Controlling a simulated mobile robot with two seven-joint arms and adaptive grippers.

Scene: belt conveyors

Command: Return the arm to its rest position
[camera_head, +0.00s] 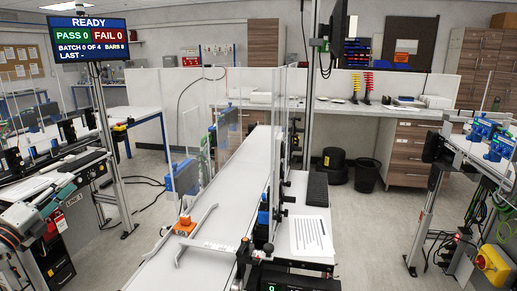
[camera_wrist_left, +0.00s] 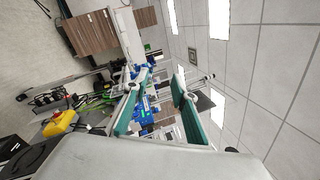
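My left gripper (camera_head: 62,198) is at the lower left of the head view, its arm coming in from the left edge. It appears in front of the left conveyor (camera_head: 90,162); I cannot tell the gap between them. In the left wrist view its two teal-padded fingers (camera_wrist_left: 158,108) stand apart with nothing held between them. That view is turned sideways and looks across the room to the ceiling. My right gripper is in neither view.
A central belt conveyor (camera_head: 245,165) with clear guards runs away from me. A status screen (camera_head: 88,38) reads READY, PASS 0, FAIL 0. Another conveyor stand (camera_head: 435,185) is at the right, with a yellow switch box (camera_head: 493,265). Grey floor (camera_head: 370,225) is open between them.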

